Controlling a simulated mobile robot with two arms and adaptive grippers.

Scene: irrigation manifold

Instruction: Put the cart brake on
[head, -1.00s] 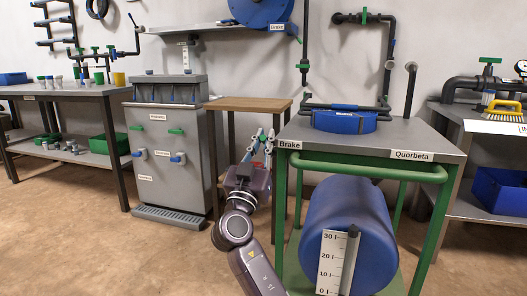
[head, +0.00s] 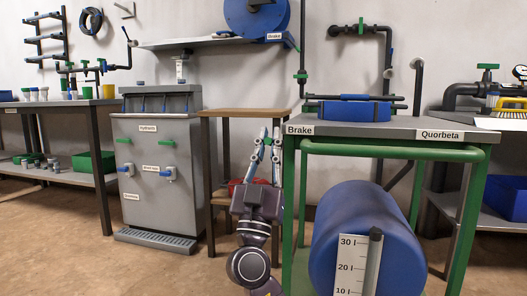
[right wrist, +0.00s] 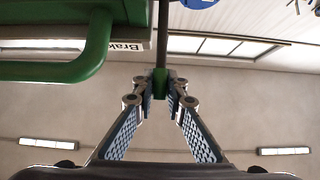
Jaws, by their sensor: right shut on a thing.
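The cart has a grey top, a green frame (head: 400,151) and a "Quorbeta" label. A "Brake" label (head: 300,130) sits on the left corner of its top edge and shows cut off in the right wrist view (right wrist: 126,46). My right gripper (head: 269,134) points up just left of that corner. In the right wrist view its fingertips (right wrist: 160,84) are closed on a dark rod (right wrist: 162,38) with a green part between them, apparently the brake lever. The head view does not show the lever clearly. My left gripper is not in view.
A blue tank (head: 362,240) with a scale sits low in the cart, and a blue case (head: 355,111) lies on top. A wooden table (head: 228,112) stands close behind my right gripper. A grey cabinet (head: 150,205) is further left. Open floor lies at front left.

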